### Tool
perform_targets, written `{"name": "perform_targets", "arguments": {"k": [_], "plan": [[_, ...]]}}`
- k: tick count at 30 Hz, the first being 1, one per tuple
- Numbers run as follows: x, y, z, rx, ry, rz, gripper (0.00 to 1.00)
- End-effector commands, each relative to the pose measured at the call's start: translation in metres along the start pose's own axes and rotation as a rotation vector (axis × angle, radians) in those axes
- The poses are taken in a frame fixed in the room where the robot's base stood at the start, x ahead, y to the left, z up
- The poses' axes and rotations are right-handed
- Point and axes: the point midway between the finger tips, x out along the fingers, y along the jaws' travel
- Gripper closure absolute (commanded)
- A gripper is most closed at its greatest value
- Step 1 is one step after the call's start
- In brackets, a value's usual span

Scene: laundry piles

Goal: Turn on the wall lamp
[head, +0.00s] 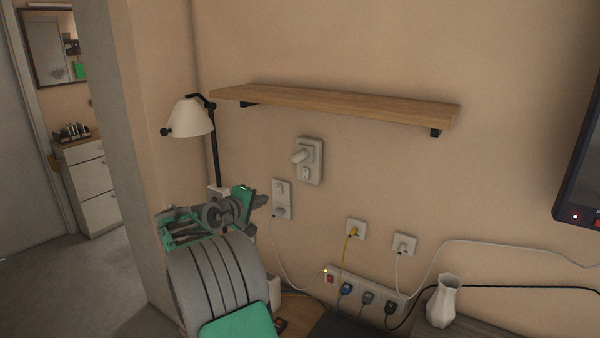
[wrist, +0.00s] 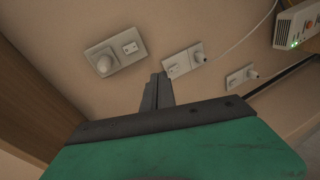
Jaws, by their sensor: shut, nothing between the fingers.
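The wall lamp (head: 190,118) has a cream shade on a black arm, near the wall corner in the head view; no glow shows. Below the shelf is a plate with a round knob and small switch (head: 308,160), also in the wrist view (wrist: 115,54). Lower left of it, a plate with a switch and a white-corded plug (head: 282,199) also shows in the wrist view (wrist: 183,61). My gripper (head: 259,201) is shut and empty. In the wrist view, its fingertips (wrist: 158,78) appear just beside this second plate; I cannot tell whether they touch.
A wooden shelf (head: 335,104) juts out above the plates. Two sockets with yellow (head: 355,229) and white (head: 404,244) cords sit to the right. A power strip (head: 375,297) with a red switch is below, near a white vase (head: 443,302). Another plugged plate (wrist: 241,77) shows in the wrist view.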

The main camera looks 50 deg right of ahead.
Motion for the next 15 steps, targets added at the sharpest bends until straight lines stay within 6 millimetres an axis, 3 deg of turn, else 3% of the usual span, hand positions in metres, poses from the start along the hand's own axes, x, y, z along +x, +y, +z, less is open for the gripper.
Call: {"name": "perform_targets", "arguments": {"k": [1, 4, 15], "plan": [[0.017, 0.013, 0.007, -0.051, -0.041, 0.063, 1.0], [0.033, 0.029, 0.018, -0.126, -0.096, 0.149, 1.0], [0.037, 0.033, 0.021, -0.146, -0.11, 0.17, 1.0]]}}
